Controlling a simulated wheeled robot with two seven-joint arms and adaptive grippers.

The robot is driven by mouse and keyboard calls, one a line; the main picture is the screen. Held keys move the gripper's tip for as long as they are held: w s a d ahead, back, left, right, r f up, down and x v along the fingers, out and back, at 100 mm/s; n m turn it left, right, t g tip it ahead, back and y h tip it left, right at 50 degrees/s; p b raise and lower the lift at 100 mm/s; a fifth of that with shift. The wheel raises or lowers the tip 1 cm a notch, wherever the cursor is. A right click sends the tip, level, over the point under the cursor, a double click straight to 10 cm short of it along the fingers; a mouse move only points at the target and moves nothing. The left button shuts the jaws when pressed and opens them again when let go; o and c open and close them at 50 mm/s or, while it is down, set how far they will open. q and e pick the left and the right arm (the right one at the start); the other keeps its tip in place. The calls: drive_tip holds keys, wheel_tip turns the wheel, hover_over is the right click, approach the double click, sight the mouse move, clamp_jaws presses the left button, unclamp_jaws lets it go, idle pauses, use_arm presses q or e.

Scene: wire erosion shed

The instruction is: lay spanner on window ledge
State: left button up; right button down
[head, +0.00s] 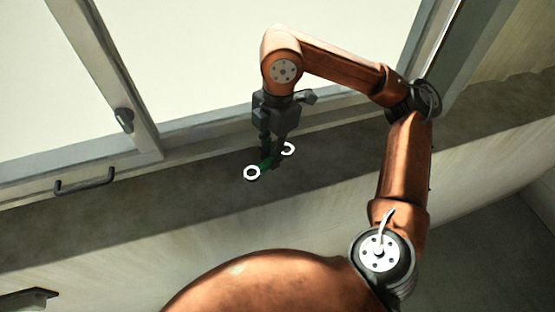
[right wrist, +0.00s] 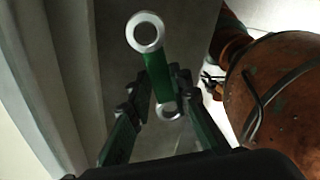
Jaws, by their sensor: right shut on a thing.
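The spanner has a green shank and pale ends; its ring end (head: 252,173) shows at the left in the head view. My right gripper (head: 270,162) is shut on the green middle of the spanner, over the grey window ledge (head: 190,187). In the right wrist view the spanner (right wrist: 158,75) lies between the fingers of the gripper (right wrist: 160,88), with the ring end far and the other end near. I cannot tell whether the spanner touches the ledge.
The window frame (head: 125,85) with a dark latch (head: 124,119) and a handle (head: 85,182) stands behind the ledge. The ledge is bare on both sides of the gripper. A dark bracket-like thing (head: 28,298) is at the lower left.

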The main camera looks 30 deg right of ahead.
sight(277, 170)
drive_tip(key=shift+w+d+f, duration=0.25)
drive_tip(key=shift+d+f, duration=0.85)
drive_tip(key=shift+f, duration=0.1)
drive_tip(key=shift+f+p, duration=0.35)
drive_tip(key=shift+f, duration=1.25)
drive_tip(key=shift+f, duration=0.15)
drive_tip(key=c, duration=1.8)
unclamp_jaws()
drive_tip(key=shift+o, duration=0.2)
drive_tip(key=r, duration=0.4)
drive_tip(key=d+r, duration=0.1)
drive_tip(key=r, duration=0.3)
drive_tip(key=r+b, duration=0.1)
drive_tip(key=r, duration=0.3)
drive_tip(key=shift+w+d+r, duration=0.15)
drive_tip(key=shift+d, duration=0.05)
